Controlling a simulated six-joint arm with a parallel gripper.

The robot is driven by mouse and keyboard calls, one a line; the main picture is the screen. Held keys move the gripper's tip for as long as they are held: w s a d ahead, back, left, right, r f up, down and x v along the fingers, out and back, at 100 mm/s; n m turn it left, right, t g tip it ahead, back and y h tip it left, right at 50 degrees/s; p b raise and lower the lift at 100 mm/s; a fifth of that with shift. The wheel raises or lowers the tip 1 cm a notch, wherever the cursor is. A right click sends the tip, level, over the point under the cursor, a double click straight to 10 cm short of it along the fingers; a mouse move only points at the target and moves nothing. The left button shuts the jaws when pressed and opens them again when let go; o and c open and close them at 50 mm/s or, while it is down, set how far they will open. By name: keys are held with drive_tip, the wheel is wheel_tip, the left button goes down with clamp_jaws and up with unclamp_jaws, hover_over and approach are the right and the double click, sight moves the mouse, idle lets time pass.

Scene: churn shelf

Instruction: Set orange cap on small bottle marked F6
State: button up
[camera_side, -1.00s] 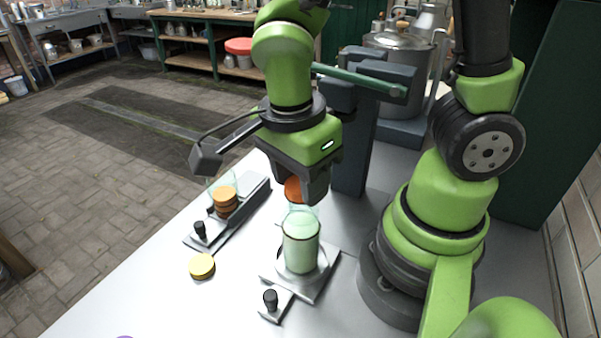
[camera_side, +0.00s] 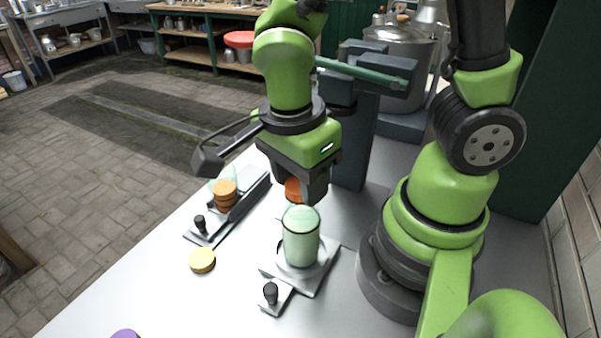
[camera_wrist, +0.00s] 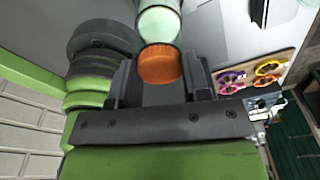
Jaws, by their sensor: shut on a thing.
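My gripper (camera_side: 295,182) is shut on an orange cap (camera_side: 293,191), which hangs above and slightly behind the open top of a pale green glass bottle (camera_side: 300,243) in the side view. In the wrist view the orange cap (camera_wrist: 160,66) sits between the two dark fingers, and the bottle (camera_wrist: 158,22) shows just beyond it. The cap seems apart from the bottle's rim, though the exact gap is hard to judge. The bottle stands upright on a metal plate (camera_side: 319,277) on the table. I can read no F6 mark on it.
A black-knobbed clamp (camera_side: 270,293) sits in front of the bottle. At left, a fixture (camera_side: 243,204) holds a glass vessel near stacked orange-tan discs (camera_side: 225,194). A yellow cap (camera_side: 202,260) and purple cap (camera_side: 125,333) lie on the white table. A dark post (camera_side: 352,150) stands behind my gripper.

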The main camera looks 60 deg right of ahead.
drive_tip(key=shift+f, duration=0.15)
drive_tip(key=o, duration=1)
drive_tip(key=shift+c, duration=0.8)
drive_tip(key=shift+r, duration=3.55)
